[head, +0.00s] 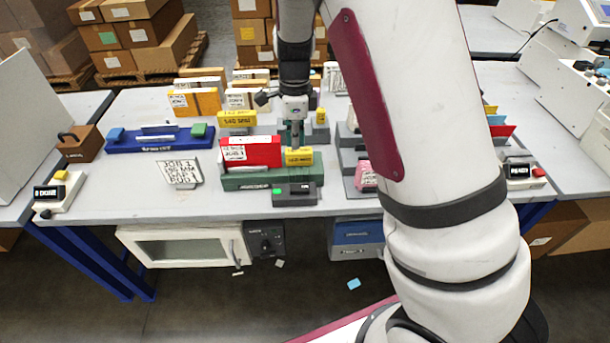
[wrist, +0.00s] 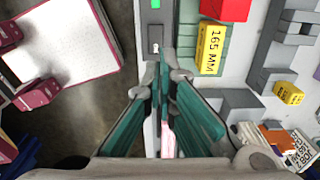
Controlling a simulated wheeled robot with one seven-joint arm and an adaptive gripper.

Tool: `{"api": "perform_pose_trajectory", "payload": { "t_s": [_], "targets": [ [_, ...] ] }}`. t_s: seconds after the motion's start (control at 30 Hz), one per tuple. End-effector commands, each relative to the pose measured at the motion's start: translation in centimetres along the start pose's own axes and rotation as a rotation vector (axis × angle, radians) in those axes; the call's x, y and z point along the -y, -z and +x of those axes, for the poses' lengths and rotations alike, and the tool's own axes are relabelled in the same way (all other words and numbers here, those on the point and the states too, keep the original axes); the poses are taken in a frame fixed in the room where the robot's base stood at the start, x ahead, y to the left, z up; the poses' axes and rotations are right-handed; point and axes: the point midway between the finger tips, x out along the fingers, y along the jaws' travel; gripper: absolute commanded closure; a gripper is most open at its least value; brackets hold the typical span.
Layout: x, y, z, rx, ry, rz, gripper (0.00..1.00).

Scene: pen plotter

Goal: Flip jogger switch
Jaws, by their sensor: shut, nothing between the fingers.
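A dark grey control box (head: 295,194) with a lit green lamp stands at the table's front edge, before a green fixture (head: 243,181). I take it for the jogger's switch box. In the wrist view the box shows along the table edge, with its green lamp at the top and a small switch (wrist: 155,48) lower down. My gripper (head: 296,146) points down above the fixture, behind the box in the head view. In the wrist view my gripper (wrist: 163,68) is shut and empty, its tips close to the switch in the picture. Contact cannot be told.
A red block (head: 251,152) and a yellow "165 MM" block (wrist: 210,48) stand on the fixture. Grey fixtures stand to its right. A white card (head: 181,173) stands left. A white cabinet (head: 190,247) is below the table.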

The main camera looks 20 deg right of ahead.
Motion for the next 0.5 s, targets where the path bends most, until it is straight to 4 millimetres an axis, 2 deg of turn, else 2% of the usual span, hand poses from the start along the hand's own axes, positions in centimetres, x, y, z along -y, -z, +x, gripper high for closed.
{"api": "perform_pose_trajectory", "payload": {
  "t_s": [0.27, 0.5],
  "targets": [
    [0.0, 0.1, 0.9, -0.001, -0.002, 0.001, 1.00],
    [-0.1, 0.2, 4.9, -0.002, -0.006, 0.003, 1.00]
  ]
}}
